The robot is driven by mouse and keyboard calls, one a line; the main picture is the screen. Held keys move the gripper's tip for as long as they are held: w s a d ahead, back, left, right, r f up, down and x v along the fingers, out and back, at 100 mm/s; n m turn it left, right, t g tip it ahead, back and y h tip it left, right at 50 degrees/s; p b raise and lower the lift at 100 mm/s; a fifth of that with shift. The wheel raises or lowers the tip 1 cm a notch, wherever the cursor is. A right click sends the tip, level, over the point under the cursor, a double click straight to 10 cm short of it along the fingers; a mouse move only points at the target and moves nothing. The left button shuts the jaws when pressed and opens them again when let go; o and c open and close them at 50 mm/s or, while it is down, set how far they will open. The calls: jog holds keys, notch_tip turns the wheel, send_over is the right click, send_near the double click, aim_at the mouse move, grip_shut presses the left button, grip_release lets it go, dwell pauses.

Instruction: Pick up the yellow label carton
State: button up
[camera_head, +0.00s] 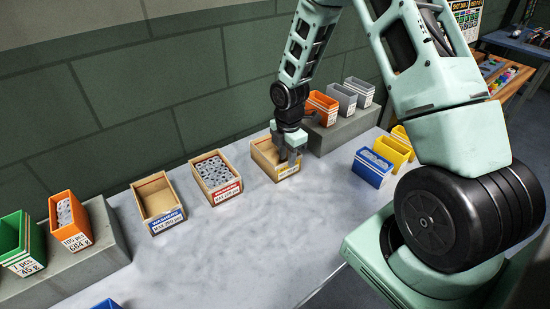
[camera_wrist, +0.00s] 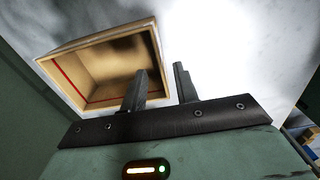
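The yellow label carton (camera_head: 287,173) is an open-topped tan box on the grey table, the rightmost of three cartons in the head view. In the wrist view the carton (camera_wrist: 75,62) looks empty, with a red line along its inner wall. My gripper (camera_head: 291,158) points down at the carton's right side. In the wrist view my gripper (camera_wrist: 160,70) has its fingers apart, one over the carton's inside and one outside its near side wall. A gap shows between the fingers; I cannot tell whether either touches the wall.
A red-label carton (camera_head: 226,193) full of parts and an empty blue-label carton (camera_head: 167,221) stand to the left. A blue bin (camera_head: 369,174) and yellow bins (camera_head: 391,153) stand right. Bins on a grey block (camera_head: 343,131) stand behind.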

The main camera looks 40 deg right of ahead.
aim_at(288, 176)
jog(key=shift+s+d+f+p, duration=0.15)
jog(key=shift+f+p, duration=0.15)
jog(key=shift+f, duration=0.95)
jog(key=shift+d+f+p, duration=0.1)
jog(key=shift+f+p, duration=0.2)
jog(key=shift+f, duration=0.9)
grip_shut()
